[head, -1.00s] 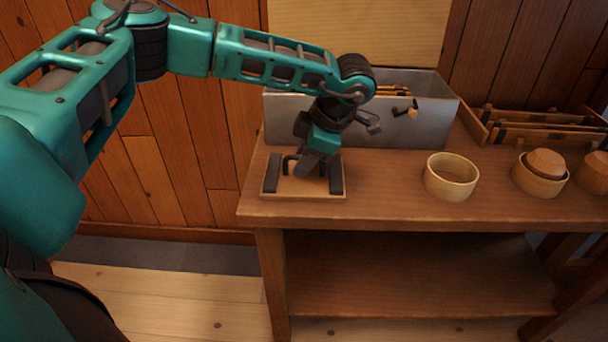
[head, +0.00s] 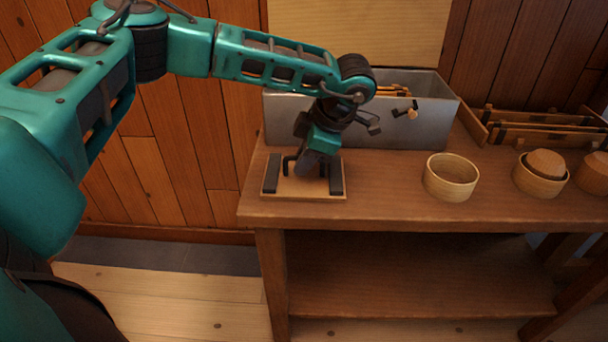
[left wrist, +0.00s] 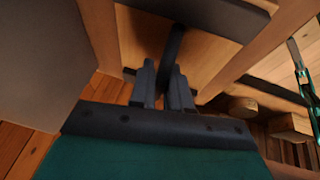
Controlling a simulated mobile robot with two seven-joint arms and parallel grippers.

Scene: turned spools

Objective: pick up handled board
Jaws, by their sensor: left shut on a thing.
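The handled board (head: 290,188) is a flat pale wood panel with two dark bars across it and a dark handle. It lies at the left end of the wooden table (head: 390,206) in the head view. My left gripper (head: 311,174) points down over its middle and is shut on the handle. In the left wrist view the two fingertips (left wrist: 164,76) close on the dark handle (left wrist: 172,50), with the board (left wrist: 207,62) beyond. The gripper hides part of the handle in the head view.
A grey metal bin (head: 430,127) stands right behind the board. A wooden rack (head: 540,133) is at the back right. An open wooden ring-shaped bowl (head: 451,187) and another bowl (head: 538,186) with a rounded piece stand to the right. The table front between board and bowls is clear.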

